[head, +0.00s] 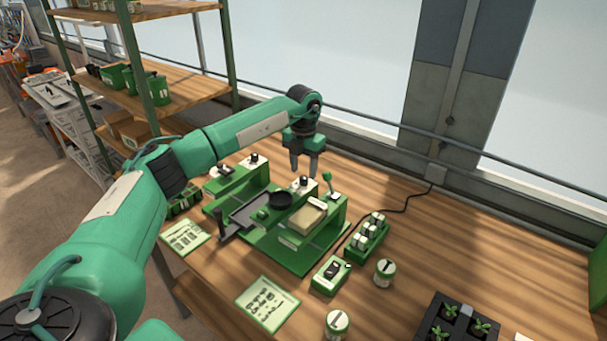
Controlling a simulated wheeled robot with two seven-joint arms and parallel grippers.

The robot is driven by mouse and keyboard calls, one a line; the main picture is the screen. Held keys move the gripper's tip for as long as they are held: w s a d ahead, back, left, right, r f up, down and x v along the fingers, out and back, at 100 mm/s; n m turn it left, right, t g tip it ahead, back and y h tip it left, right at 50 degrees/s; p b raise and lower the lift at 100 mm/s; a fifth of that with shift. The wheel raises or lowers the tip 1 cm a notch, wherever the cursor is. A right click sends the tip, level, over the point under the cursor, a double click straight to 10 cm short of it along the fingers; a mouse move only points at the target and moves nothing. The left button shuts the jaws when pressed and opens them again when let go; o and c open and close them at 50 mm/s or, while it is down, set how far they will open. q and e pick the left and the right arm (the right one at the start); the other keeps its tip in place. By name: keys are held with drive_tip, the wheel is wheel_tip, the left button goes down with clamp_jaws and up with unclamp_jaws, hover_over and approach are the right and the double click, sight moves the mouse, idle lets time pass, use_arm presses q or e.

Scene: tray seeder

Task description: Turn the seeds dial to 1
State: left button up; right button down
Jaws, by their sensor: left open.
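The green tray seeder (335,228) stands on the wooden bench. Another black knob (254,158) sits on the green part further left. The labels are too small to read, so I cannot tell which one is the seeds dial or where it points. My left gripper (304,170) points down with its fingers apart, over or just behind the dial knob on the bridge. It looks empty, and I cannot tell whether it touches the knob.
A green lever (328,185) stands just right of the knob. A green rack of white bottles (368,240), a small green box (330,274), jars (384,272) and a seedling tray (430,325) stand to the right. Cards (267,303) lie in front. Shelves rise at left.

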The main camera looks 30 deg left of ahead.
sight(304, 177)
use_arm(q)
wheel_tip(304, 177, up, 11)
drive_tip(key=b, duration=0.1)
drive_tip(key=shift+r+b, duration=0.2)
drive_tip(key=shift+b, duration=0.1)
use_arm(e)
drive_tip(key=shift+w+f, duration=0.15)
drive_tip(key=shift+w, duration=0.45)
drive_tip(key=shift+w+f, duration=0.15)
drive_tip(key=shift+w, duration=0.45)
drive_tip(key=shift+a, duration=0.15)
